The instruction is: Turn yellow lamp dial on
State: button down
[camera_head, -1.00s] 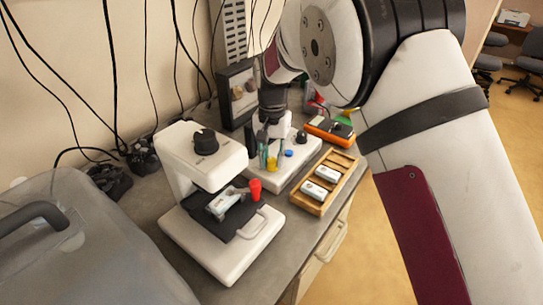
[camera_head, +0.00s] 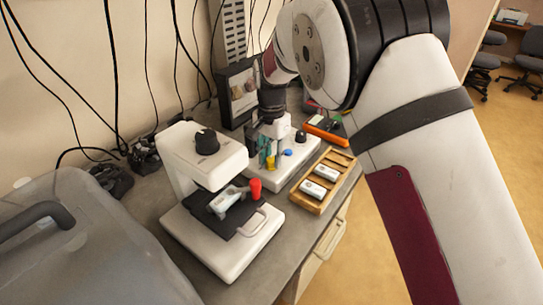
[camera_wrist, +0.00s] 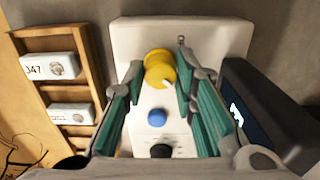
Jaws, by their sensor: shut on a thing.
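The yellow dial (camera_wrist: 160,69) sits on top of a white lamp box (camera_wrist: 125,35), with a small white mark on its lower right edge in the wrist view. In the head view the yellow dial (camera_head: 271,162) shows at my gripper's fingertips. My gripper (camera_wrist: 158,82) points down at the box, its teal fingers on both sides of the dial and closed on it. A blue button (camera_wrist: 156,118) and a black knob (camera_wrist: 161,151) are on the same box. They also show in the head view, the blue button (camera_head: 287,153) and the black knob (camera_head: 301,137).
A wooden rack (camera_head: 302,203) with white labelled blocks stands beside the box. A white press-like device (camera_head: 210,255) with a red knob (camera_head: 255,186) is nearer. A dark framed display (camera_head: 238,92) stands close behind my gripper. An orange meter (camera_head: 325,129) lies farther back.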

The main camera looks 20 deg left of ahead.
aim_at(272, 159)
jog(key=shift+r, duration=0.1)
jog(key=c, duration=1.3)
grip_release()
notch_tip(272, 159, up, 12)
